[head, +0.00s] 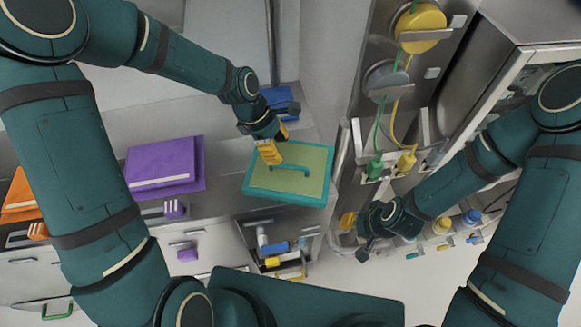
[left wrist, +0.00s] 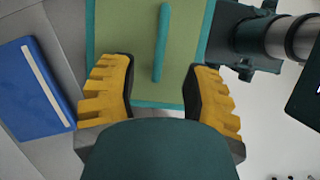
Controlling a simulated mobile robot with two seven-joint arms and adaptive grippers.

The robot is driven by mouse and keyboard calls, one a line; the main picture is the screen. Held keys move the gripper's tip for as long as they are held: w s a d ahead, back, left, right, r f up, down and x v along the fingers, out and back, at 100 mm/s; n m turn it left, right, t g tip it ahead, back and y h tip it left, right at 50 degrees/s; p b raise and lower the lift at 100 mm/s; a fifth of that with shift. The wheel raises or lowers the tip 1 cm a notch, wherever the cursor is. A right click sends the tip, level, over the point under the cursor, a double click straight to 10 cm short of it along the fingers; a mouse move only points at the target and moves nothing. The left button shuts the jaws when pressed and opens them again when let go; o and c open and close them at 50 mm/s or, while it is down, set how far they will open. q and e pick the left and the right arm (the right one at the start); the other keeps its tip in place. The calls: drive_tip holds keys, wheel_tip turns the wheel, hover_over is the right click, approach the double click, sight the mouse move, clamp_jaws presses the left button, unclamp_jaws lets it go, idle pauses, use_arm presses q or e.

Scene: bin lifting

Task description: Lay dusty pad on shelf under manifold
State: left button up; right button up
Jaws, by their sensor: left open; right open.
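A flat olive-green pad (head: 308,186) with a teal rim and a teal bar handle lies at the counter's front edge in the head view; I take it for the dusty pad. It also shows in the left wrist view (left wrist: 120,32). My left gripper (head: 270,152) is open above the pad, and in the left wrist view its yellow fingers (left wrist: 161,85) stand on either side of the handle's line. I cannot tell whether they touch the pad. My right gripper (head: 349,221) is open and empty, right of the pad. The manifold and its shelf cannot be identified for certain.
A steel panel with a yellow disc (head: 421,28), green and yellow hoses and connectors stands right of the pad. Purple folders (head: 165,164) lie to the left, and a blue item (head: 281,97) lies behind the pad. An open drawer (head: 285,243) with small items is below.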

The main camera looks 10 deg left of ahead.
sight(288, 165)
use_arm(q)
drive_tip(key=x, duration=0.3)
drive_tip(key=shift+w, duration=0.15)
drive_tip(key=shift+s+x, duration=0.2)
drive_tip(key=shift+x, duration=2.45)
drive_tip(key=shift+o, duration=0.2)
drive_tip(key=shift+a+f, duration=0.1)
drive_tip(key=shift+a, duration=0.05)
clamp_jaws()
